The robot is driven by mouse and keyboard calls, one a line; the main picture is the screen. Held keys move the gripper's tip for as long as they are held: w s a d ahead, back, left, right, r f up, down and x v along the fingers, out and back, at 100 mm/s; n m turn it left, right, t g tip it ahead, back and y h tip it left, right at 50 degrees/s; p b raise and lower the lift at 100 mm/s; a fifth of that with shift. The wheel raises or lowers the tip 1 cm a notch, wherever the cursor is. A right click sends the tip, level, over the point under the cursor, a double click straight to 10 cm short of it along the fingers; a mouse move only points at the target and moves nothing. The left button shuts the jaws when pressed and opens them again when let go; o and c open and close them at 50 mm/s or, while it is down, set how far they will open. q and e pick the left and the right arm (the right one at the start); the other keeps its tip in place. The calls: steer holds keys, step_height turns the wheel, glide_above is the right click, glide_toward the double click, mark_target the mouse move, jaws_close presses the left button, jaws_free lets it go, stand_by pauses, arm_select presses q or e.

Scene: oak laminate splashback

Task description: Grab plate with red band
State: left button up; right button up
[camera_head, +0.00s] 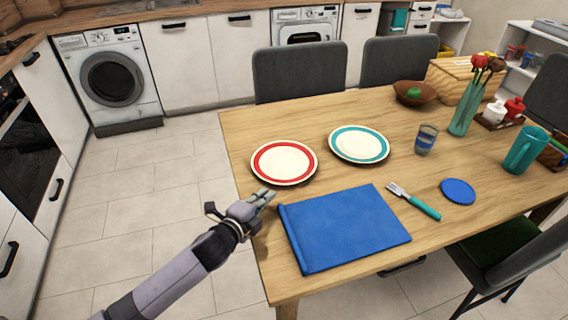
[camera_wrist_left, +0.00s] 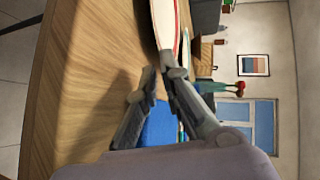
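The plate with the red band (camera_head: 285,162) lies flat near the left edge of the wooden table. It is cream with a red ring, and in the left wrist view part of it (camera_wrist_left: 164,22) shows nearly edge-on at the top. My left gripper (camera_head: 270,194) is at the table's left edge, just in front of the plate's near rim. In the left wrist view its two fingers (camera_wrist_left: 163,76) stand apart with a narrow gap, and the plate's rim is just beyond the tips. I cannot tell whether a finger touches the rim. My right gripper is in neither view.
A plate with a teal band (camera_head: 359,145) lies to the right. A blue folded mat (camera_head: 345,228) lies close to my gripper's right. A teal-handled utensil (camera_head: 414,201), a blue coaster (camera_head: 458,191) and a glass (camera_head: 426,139) are farther right. Chairs stand around the table (camera_head: 240,130).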

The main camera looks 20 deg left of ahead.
mark_target(278, 190)
arm_select(q)
steer(key=x, duration=0.2)
steer(key=shift+w+f, duration=0.1)
steer(key=shift+w, duration=0.2)
steer(key=shift+w+d, duration=0.1)
steer(key=shift+w, duration=0.4)
steer(key=x, duration=0.3)
steer(key=shift+w+f, duration=0.1)
steer(key=shift+w, duration=0.25)
steer(key=shift+w+d+f, duration=0.1)
steer(key=shift+w+f, duration=0.05)
steer(key=shift+w, duration=0.25)
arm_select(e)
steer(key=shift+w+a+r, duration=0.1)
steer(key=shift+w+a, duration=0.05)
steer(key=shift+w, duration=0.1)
arm_select(q)
jaws_close()
steer(key=shift+r, duration=0.2)
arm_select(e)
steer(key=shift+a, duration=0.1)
